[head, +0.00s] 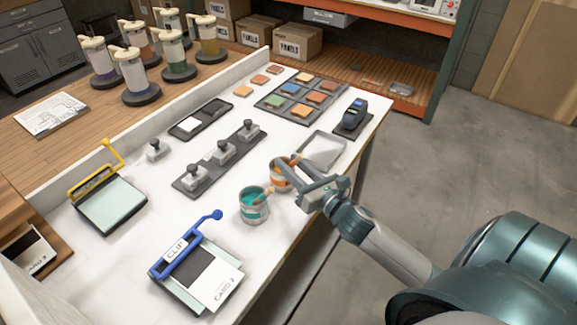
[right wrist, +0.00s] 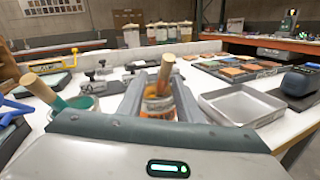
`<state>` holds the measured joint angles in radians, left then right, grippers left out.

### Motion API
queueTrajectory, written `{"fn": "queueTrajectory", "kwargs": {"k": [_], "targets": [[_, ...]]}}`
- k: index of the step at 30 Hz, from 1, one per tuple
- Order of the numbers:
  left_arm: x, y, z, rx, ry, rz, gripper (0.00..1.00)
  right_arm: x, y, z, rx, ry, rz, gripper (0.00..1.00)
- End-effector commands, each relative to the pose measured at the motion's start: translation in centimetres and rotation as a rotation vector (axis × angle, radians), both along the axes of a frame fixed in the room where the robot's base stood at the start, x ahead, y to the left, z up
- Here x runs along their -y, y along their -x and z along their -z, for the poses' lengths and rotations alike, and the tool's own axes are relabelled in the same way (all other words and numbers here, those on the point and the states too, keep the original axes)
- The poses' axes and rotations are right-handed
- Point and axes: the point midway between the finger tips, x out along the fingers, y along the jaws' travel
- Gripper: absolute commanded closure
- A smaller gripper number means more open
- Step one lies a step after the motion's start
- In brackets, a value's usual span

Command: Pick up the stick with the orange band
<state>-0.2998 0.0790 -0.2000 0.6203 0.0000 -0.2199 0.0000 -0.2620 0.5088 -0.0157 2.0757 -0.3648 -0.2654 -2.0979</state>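The orange-banded can (head: 279,182) stands on the white table in the head view, with a wooden stick in it. The right wrist view shows that stick (right wrist: 165,72) rising tilted from the can (right wrist: 157,106). A teal-banded can (head: 254,212) with another stick (right wrist: 42,89) stands to the left. My left gripper is out of view.
A grey tray (head: 322,150) lies just behind the right gripper, with a dark device (head: 352,117) beyond it. A stamp rack (head: 190,184) is left of the cans. A blue-handled clip press (head: 187,245) stands in front. A tile tray (head: 283,112) is farther back.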

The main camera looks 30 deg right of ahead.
Motion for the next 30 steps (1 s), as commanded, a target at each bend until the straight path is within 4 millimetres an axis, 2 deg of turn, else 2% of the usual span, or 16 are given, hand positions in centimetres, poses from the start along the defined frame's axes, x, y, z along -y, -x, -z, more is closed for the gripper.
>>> {"fn": "queueTrajectory", "kwargs": {"k": [5, 10, 26, 27, 30], "targets": [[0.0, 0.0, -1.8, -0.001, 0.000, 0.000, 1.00, 0.2, -2.2, -0.6, 0.001, -0.002, 0.001, 0.68], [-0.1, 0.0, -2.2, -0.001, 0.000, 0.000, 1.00, 0.1, -3.8, -0.3, 0.000, -0.001, 0.001, 0.68], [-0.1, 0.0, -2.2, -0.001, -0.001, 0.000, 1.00, 0.1, -4.2, -0.1, 0.000, 0.000, 0.000, 0.68], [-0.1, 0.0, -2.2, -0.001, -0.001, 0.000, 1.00, 0.1, -4.2, -0.1, 0.000, 0.000, 0.000, 0.70], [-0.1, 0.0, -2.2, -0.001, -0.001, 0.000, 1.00, 0.1, -4.2, -0.1, 0.000, 0.000, 0.000, 0.94]]}}
